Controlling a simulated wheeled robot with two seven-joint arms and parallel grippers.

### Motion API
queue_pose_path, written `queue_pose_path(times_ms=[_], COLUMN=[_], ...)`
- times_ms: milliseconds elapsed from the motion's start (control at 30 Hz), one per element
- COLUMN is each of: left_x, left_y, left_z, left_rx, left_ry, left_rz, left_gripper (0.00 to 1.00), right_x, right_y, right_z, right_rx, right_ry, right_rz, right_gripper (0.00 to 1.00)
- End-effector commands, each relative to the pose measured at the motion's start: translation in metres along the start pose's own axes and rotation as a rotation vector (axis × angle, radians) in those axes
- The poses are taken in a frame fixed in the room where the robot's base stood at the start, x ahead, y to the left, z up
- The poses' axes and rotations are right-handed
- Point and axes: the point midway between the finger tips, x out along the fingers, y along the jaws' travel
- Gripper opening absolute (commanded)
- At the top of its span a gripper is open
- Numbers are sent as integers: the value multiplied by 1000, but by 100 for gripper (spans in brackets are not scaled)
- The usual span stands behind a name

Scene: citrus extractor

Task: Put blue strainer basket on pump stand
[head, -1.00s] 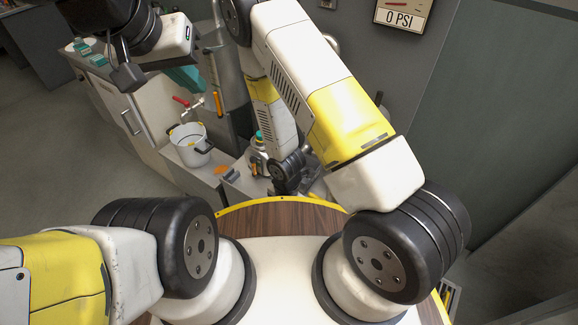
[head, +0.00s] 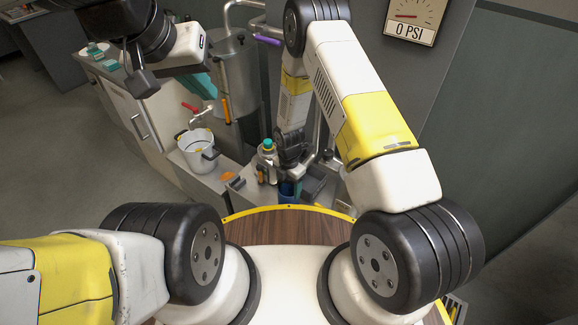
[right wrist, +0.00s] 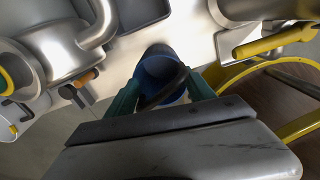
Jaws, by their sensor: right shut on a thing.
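The blue strainer basket (right wrist: 160,75) is between the teal fingers of my right gripper (right wrist: 163,92) in the right wrist view. Its dark curved handle crosses the opening, and the gripper is shut on it. In the head view a bit of blue basket (head: 287,188) shows below my right wrist, beyond the wooden-topped edge. My left gripper (head: 200,85) is at the upper left in the head view, its teal fingers partly hidden by the arm. I cannot tell whether it is open. I cannot pick out the pump stand with certainty among the metal parts.
A white pot (head: 196,152) stands on the low counter below a red-handled tap (head: 196,110). A teal-capped bottle (head: 267,152) stands close to my right wrist. Metal pipework (right wrist: 60,45) and a yellow lever (right wrist: 272,40) lie near the basket. A tall metal tank (head: 232,75) stands behind.

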Motion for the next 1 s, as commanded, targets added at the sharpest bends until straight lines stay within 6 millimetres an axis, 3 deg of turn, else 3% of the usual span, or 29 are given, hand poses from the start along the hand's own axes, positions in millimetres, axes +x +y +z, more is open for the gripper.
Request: queue_pose_path(times_ms=[167, 533, 567, 600, 667, 1000], left_x=[0, 0, 0, 0, 0, 0], left_y=[0, 0, 0, 0, 0, 0], left_z=[0, 0, 0, 0, 0, 0], left_rx=[0, 0, 0, 0, 0, 0], left_ry=[0, 0, 0, 0, 0, 0], left_rz=[0, 0, 0, 0, 0, 0], left_gripper=[0, 0, 0, 0, 0, 0], right_x=[29, 34, 33, 33, 33, 30], right_y=[-3, -2, -2, -2, -3, -2], right_z=[-2, -2, -2, -2, -2, -2], right_rx=[-2, -2, -2, -2, -1, -1], right_ry=[3, 1, 1, 1, 1, 1], right_rz=[-7, -4, -4, -4, -4, -4], right_gripper=[0, 0, 68, 76, 84, 84])
